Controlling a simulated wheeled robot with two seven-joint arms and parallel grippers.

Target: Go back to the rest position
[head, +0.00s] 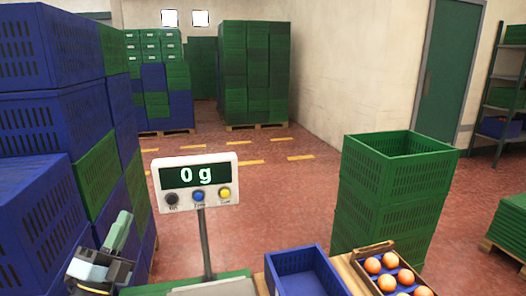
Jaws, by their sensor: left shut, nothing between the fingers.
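My left gripper (119,231) is at the lower left of the head view, in front of the stacked blue crates. Its fingers point up and are shut with nothing between them. It is left of the scale display (194,182), which reads 0 g, and apart from the oranges. My right gripper is not in view. Several oranges (388,260) lie in a box (374,249) at the bottom right. An empty-looking blue crate (303,270) stands left of that box. The scale's pale plate (212,287) is partly cut off by the bottom edge.
Tall stacks of blue and green crates (35,121) stand close on the left. A green crate stack (397,178) stands behind the orange box. More green crates (254,72) stand on pallets at the back. The red floor (275,195) between is clear.

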